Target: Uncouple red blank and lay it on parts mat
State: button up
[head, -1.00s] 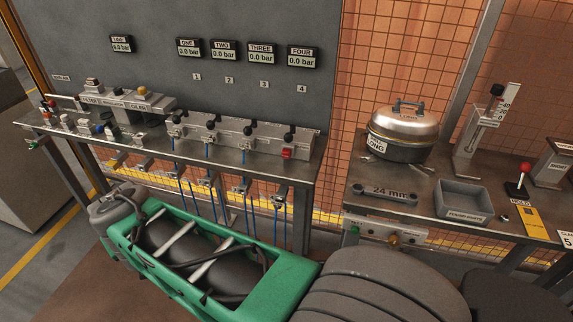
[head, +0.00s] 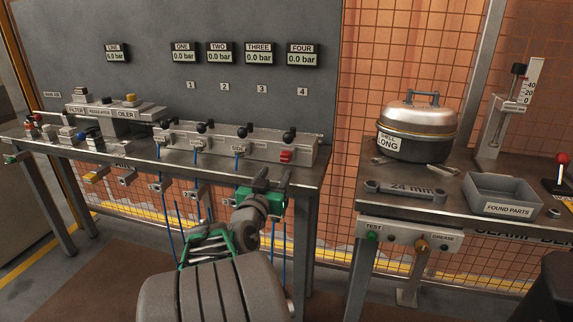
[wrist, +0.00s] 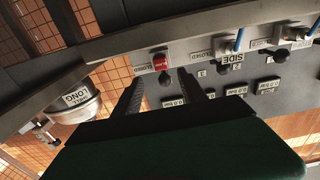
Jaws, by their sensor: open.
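The red blank (head: 287,156) sits at the right end of the grey valve manifold (head: 225,147), under the fourth black knob. It also shows in the wrist view (wrist: 160,62), just beyond my fingertips. My gripper (head: 274,174) is in front of the manifold's right end, near the bench's front edge. In the wrist view, my gripper's two dark fingers (wrist: 161,77) are apart with nothing between them, pointing towards the red blank. The fingers appear short of the blank; the exact gap is hard to judge. I cannot make out a parts mat in either view.
Blue hoses (head: 238,165) hang from the manifold, left of the blank. A right-hand bench holds a lidded pot (head: 415,130), a 24 mm spanner (head: 412,190) and a found-parts tray (head: 502,194). A gap separates the two benches. Gauges (head: 259,54) hang on the back panel.

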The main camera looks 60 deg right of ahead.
aim_at(284, 159)
jog(key=d, duration=0.3)
jog(key=w+d+p, duration=0.1)
jog(key=d, duration=0.4)
jog(key=shift+w+d+p, duration=0.25)
jog(key=shift+d+p, duration=0.05)
jog(key=shift+d, duration=0.1)
jog(key=shift+b, duration=0.65)
dwell(0.7)
jog(key=shift+c, duration=0.2)
grip_shut()
dwell(0.4)
dwell(0.9)
jog(key=shift+a, duration=0.15)
jog(key=shift+s+a+b, duration=0.15)
jog(key=shift+a+b, duration=0.35)
jog(key=shift+a, duration=0.45)
jog(key=shift+s+a+b, duration=0.2)
jog(key=shift+a+b, duration=0.25)
jog(key=shift+a, duration=0.5)
jog(key=shift+s+a+b, duration=0.15)
jog(key=shift+a+b, duration=0.35)
jog(key=shift+a, duration=0.45)
